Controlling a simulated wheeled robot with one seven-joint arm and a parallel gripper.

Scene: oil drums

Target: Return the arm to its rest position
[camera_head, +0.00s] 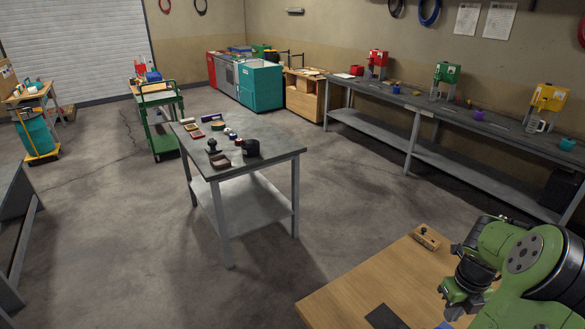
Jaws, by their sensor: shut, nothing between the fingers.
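My green and dark grey arm (525,262) is folded at the lower right of the head view. My gripper (452,302) hangs at its end, over or beside a wooden tabletop (345,288). It is shut and holds nothing. The picture's edge cuts off the rest of the arm.
A small wooden block (426,237) and a dark flat pad (385,316) lie on the wooden top. A grey metal table (270,153) with small items stands mid-room. A long bench (455,112) with coloured machines lines the right wall. Floor (340,215) between them is clear.

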